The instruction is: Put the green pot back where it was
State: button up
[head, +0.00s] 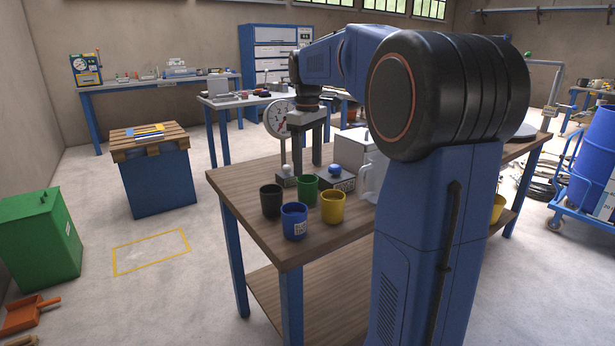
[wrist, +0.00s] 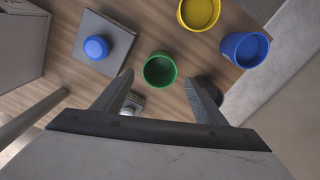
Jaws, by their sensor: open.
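The green pot (head: 308,189) stands upright on the wooden workbench (head: 245,178), among a black pot (head: 271,201), a blue pot (head: 294,221) and a yellow pot (head: 333,207). My gripper (head: 308,162) is open, pointing down above and behind the green pot. In the wrist view the green pot (wrist: 160,70) shows from above, its round mouth between the tips of my open gripper (wrist: 160,78). The fingers do not visibly touch it. The black pot (wrist: 211,90) is partly hidden behind the right finger.
A grey box with a blue knob (head: 335,169) stands behind the pots, and a smaller device with a white knob (head: 287,170) beside it. A white jug (head: 369,180) is to the right. A dial gauge (head: 278,118) rises behind. The bench's front left corner is bare.

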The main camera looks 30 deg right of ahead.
notch_tip(320, 180, up, 4)
jog(key=s+a+f, duration=0.2)
jog(key=s+a, duration=0.1)
jog(key=s, duration=0.2)
jog(key=s+a+f+m+t, duration=0.1)
jog(key=s+a+f, duration=0.1)
jog(key=s+a, duration=0.2)
jog(key=s+a+f+m+t, duration=0.1)
jog(key=s+a+f, duration=0.1)
jog(key=s, duration=0.5)
jog(key=shift+a, duration=0.85)
jog(key=s+a+f+m+t, duration=0.1)
jog(key=s+a+f, duration=0.1)
jog(key=s+f, duration=0.4)
jog(key=s+a+f+m+t, duration=0.1)
jog(key=s+a+f, duration=0.2)
jog(key=s+f, duration=0.4)
jog(key=shift+s+f+m+t, duration=0.25)
jog(key=shift+s+m+t, duration=0.15)
jog(key=shift+s, duration=0.2)
